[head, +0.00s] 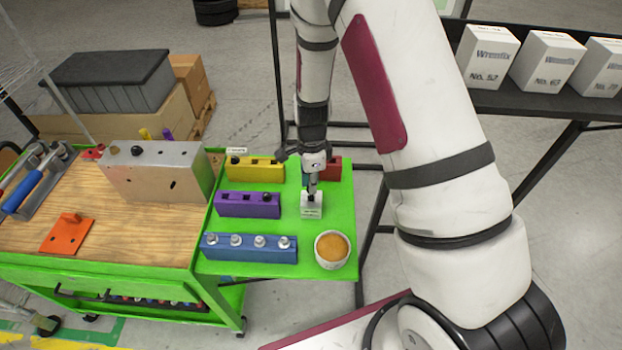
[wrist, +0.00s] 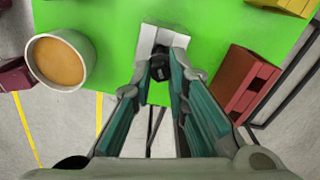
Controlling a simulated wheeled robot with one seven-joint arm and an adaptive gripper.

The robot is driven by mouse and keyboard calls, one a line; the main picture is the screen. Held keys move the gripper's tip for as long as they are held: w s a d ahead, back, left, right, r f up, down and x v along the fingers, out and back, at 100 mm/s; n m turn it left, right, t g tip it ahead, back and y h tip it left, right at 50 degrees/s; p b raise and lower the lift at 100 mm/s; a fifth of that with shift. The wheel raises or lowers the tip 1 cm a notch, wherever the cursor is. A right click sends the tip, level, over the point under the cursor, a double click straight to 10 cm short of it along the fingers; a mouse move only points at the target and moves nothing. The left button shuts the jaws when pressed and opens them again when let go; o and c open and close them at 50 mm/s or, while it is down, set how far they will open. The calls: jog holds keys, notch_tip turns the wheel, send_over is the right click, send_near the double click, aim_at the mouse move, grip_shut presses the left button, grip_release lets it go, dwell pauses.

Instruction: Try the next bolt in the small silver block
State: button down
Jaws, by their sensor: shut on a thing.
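The small silver block (head: 311,210) stands on the green side shelf (head: 334,219), in front of my gripper (head: 312,188). In the wrist view the silver block (wrist: 150,40) lies just beyond my fingertips (wrist: 161,73). My gripper is shut on a black-headed bolt (wrist: 160,69), right at the block. Whether the bolt's shank is in a hole of the block is hidden. A blue block (head: 249,255) holds several silver bolts in a row. A purple block (head: 248,211) and a yellow block (head: 262,174) each show a black bolt head.
A bowl (head: 332,250) with an orange-brown filling stands right of the blue block. A red block (head: 331,168) sits behind my gripper. The large silver chassis block (head: 160,172) stands on the wooden cart top (head: 135,235), with an orange bracket (head: 67,236) in front.

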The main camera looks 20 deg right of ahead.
jog(key=shift+f+b, duration=0.35)
jog(key=shift+f, duration=0.95)
jog(key=c, duration=1.5)
grip_release()
jog(key=shift+r+p, duration=0.95)
jog(key=shift+r, duration=2.05)
